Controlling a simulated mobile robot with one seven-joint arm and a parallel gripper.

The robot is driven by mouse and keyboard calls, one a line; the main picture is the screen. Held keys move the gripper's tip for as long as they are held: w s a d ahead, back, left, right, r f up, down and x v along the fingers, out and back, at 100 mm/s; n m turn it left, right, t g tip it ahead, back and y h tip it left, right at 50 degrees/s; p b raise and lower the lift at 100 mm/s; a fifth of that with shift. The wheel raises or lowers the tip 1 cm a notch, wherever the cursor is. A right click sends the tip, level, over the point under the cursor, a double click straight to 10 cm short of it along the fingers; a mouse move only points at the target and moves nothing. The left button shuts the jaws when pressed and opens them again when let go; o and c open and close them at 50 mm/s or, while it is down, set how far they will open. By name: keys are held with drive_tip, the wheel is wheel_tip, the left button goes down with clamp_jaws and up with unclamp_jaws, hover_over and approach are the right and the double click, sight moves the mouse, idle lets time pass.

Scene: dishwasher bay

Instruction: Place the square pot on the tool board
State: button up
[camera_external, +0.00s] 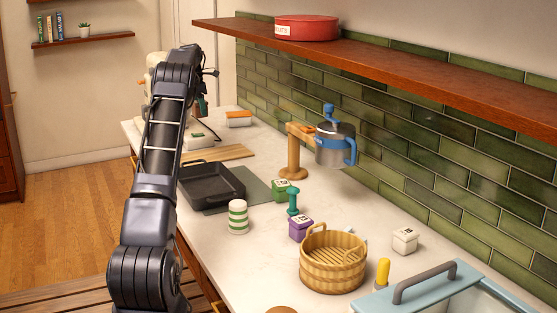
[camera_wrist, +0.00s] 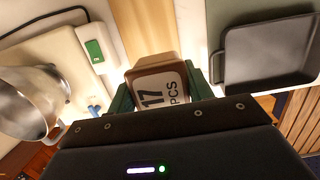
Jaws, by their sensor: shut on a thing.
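The square pot (camera_wrist: 160,88) is a small brown box-shaped pot with a white face marked "17 PCS". My gripper (camera_wrist: 162,95) is shut on it, with a green finger on each side, in the wrist view. The wooden board (camera_wrist: 143,25), which I take for the tool board, lies beyond the pot in that view. In the external view the board (camera_external: 232,153) lies flat on the counter behind the black pan, partly hidden by my arm. My gripper (camera_external: 203,108) is above the counter near the board's far side; the pot is hard to make out there.
A black square pan (camera_external: 210,183) lies on a grey-green mat in front of the board; a mixer with a metal bowl (camera_wrist: 30,100) stands on the other side. Green (camera_external: 282,190), purple (camera_external: 300,228) and white (camera_external: 405,240) labelled pots and a basket (camera_external: 333,262) stand nearer.

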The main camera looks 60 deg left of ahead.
wheel_tip(320, 180, down, 18)
drive_tip(key=shift+r, duration=0.2)
idle(0.4)
drive_tip(key=shift+f, duration=0.15)
drive_tip(key=o, duration=1.1)
drive_tip(key=r, duration=0.4)
drive_tip(key=s+r, duration=0.1)
drive_tip(key=r, duration=0.7)
drive_tip(key=shift+s+r, duration=0.1)
drive_tip(key=shift+s, duration=0.3)
